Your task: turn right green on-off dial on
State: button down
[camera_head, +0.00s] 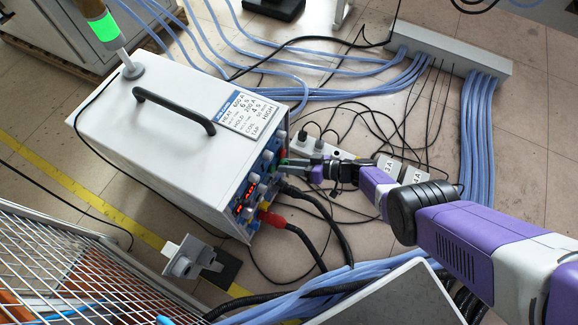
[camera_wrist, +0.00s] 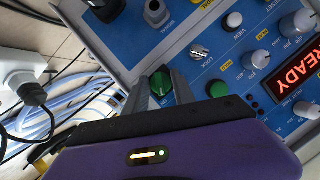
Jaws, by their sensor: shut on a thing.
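The green dial (camera_wrist: 160,83) sits on the blue front panel of the heater, next to a small label. In the wrist view my gripper (camera_wrist: 159,90) has one finger on each side of the dial and is shut on it. The knob's lower part is partly hidden between the fingers. A round green button (camera_wrist: 217,89) lies to the right of the dial, apart from the fingers. In the head view my gripper (camera_head: 306,168) reaches the panel's right part from the right, and the dial is too small to make out clearly.
The white heater box (camera_head: 170,110) has a black handle (camera_head: 172,108) on top. White knobs and a red READY display (camera_wrist: 297,79) are on the panel. A red connector (camera_head: 270,217) and black cables leave its front. A power strip (camera_head: 315,147) and blue hoses lie near my arm.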

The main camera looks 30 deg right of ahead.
jog(key=shift+m+g+y+b, duration=0.3)
jog(key=shift+m+y+b, duration=0.3)
jog(key=shift+m+b, duration=0.7)
dwell(0.6)
jog(key=c, duration=1.1)
grip_release()
jog(key=shift+o, duration=0.2)
jog(key=p+v, duration=0.2)
jog(key=v, duration=0.5)
jog(key=shift+s+d, duration=0.2)
jog(key=shift+d, duration=0.1)
